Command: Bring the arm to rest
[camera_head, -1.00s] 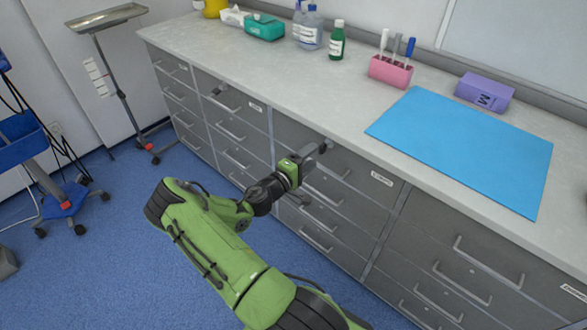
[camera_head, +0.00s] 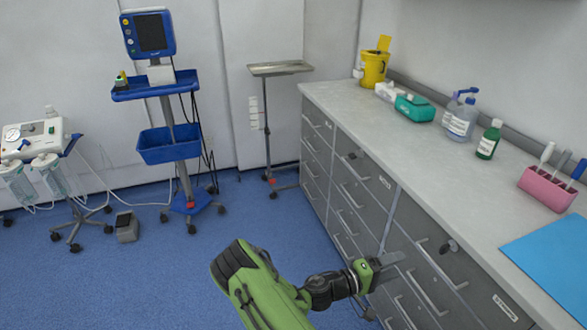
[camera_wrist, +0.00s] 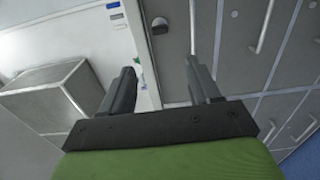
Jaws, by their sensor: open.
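My green arm reaches up from the bottom of the head view, with my gripper (camera_head: 388,266) in front of the grey drawer fronts (camera_head: 352,192). In the wrist view my gripper (camera_wrist: 163,88) has its two dark fingers apart with nothing between them. Beyond the fingers are a drawer front with a dark lock or knob (camera_wrist: 159,27) and a pale surface to its left. I cannot tell exactly how close the fingers are to the drawers.
The counter (camera_head: 397,133) holds a yellow container (camera_head: 374,68), a teal box (camera_head: 415,108), bottles, a pink holder (camera_head: 546,188) and a blue mat (camera_head: 555,250). A tray stand (camera_head: 280,69) and a blue monitor cart (camera_head: 168,145) stand at the back.

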